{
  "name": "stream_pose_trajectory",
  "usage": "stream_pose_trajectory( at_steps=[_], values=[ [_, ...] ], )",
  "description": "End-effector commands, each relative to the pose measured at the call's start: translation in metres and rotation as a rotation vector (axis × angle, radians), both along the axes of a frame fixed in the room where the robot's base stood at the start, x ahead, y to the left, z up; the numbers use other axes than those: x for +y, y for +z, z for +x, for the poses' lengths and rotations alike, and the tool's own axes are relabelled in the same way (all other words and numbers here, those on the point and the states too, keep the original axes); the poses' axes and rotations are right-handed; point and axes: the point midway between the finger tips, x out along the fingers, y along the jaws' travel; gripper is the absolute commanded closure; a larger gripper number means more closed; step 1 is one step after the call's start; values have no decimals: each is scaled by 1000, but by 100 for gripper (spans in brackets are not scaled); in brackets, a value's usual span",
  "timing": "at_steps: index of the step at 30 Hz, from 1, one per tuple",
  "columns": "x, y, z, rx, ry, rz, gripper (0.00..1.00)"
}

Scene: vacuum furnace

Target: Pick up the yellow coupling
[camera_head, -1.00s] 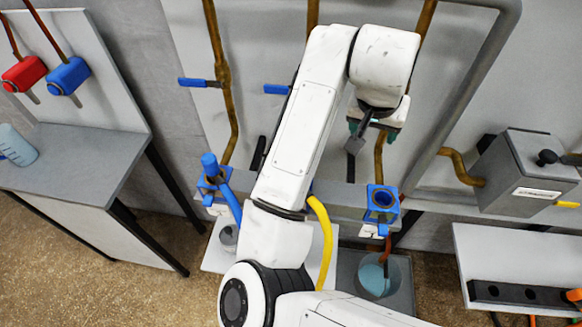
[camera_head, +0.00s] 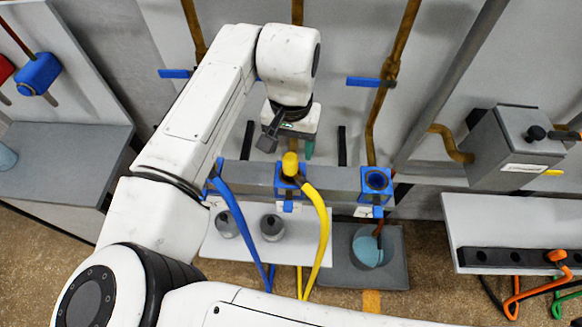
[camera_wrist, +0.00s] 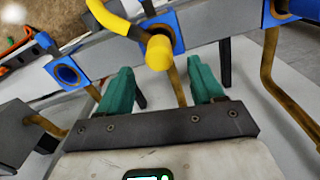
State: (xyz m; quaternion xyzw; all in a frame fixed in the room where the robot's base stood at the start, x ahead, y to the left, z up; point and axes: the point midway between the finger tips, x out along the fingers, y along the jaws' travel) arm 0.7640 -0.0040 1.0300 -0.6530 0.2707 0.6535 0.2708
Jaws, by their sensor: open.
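The yellow coupling (camera_head: 291,163) is the rounded end of a yellow hose, seated at the middle blue bracket (camera_head: 289,182) on a grey rail. In the wrist view the yellow coupling (camera_wrist: 159,56) lies just beyond and between my gripper's two teal fingertips. My gripper (camera_wrist: 160,68) is open and empty, with a finger on either side of the line to the coupling. In the head view my gripper (camera_head: 298,148) is just above and behind the coupling, partly hidden by the wrist.
A blue hose (camera_head: 232,210) stands at the left bracket. The right blue bracket (camera_head: 376,182) is empty. Brown pipes with blue handles (camera_head: 371,82) rise behind the rail. A grey box (camera_head: 517,145) is at the right. Two grey cylinders (camera_head: 272,227) stand on a white shelf below.

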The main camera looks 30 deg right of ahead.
Motion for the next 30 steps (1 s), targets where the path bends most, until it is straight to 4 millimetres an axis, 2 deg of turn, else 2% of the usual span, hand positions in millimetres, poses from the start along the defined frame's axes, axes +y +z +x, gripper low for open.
stream_pose_trajectory(
  at_steps=[4,12,21,30],
  values=[
    [1,-12,-1,2,1,1,33],
    [2,-48,-2,2,0,-1,33],
    [2,-53,-1,-1,0,-1,33],
    [2,-53,-1,-1,0,-1,62]
  ],
)
